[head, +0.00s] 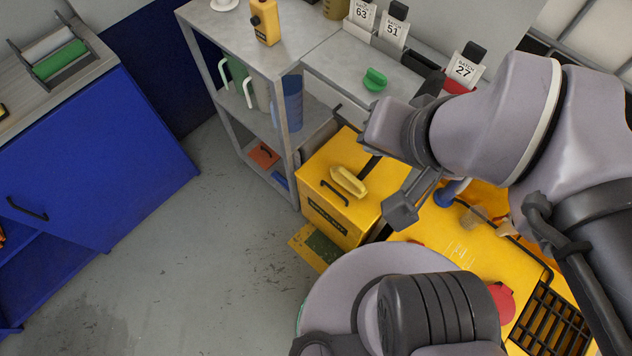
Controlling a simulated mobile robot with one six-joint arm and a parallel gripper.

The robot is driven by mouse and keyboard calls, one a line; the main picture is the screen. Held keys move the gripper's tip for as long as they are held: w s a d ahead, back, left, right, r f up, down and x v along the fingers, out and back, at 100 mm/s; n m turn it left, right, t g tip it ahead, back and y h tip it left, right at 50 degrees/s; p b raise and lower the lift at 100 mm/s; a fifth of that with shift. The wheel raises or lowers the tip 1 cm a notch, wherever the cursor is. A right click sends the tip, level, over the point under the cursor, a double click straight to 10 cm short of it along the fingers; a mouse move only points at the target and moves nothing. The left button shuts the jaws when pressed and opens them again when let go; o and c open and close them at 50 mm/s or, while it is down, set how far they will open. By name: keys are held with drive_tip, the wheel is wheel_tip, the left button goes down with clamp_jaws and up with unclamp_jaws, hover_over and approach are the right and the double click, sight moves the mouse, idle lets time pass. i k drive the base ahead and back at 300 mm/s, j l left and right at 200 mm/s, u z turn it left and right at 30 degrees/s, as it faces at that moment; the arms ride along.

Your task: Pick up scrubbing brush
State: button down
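A pale yellow, elongated object (348,181) that looks like the scrubbing brush lies on top of a yellow box (322,208). It lies beside the box's dark handle. My gripper (385,189) is just to the right of it in the head view, pointing down over the box. Its two dark fingers look spread apart, with nothing visible between them. The gripper and brush look apart; the height between them is hard to judge. My wrist hides part of the box's back right.
A grey shelf bench (288,48) stands behind, with a green handled object (375,80), a yellow bottle (265,22) and batch cards. A yellow work surface (450,245) is at right. A blue cabinet (90,165) stands left. The floor between is clear.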

sight(340, 175)
drive_tip(key=k+j+z, duration=0.1)
drive_tip(key=z, duration=1.45)
drive_tip(key=k+j, duration=0.2)
drive_tip(key=k, duration=0.2)
drive_tip(key=k+j, duration=0.15)
drive_tip(key=k, duration=0.25)
drive_tip(key=k+j, duration=0.2)
drive_tip(key=k, duration=0.2)
drive_tip(key=k+j, duration=0.15)
drive_tip(key=k, duration=0.25)
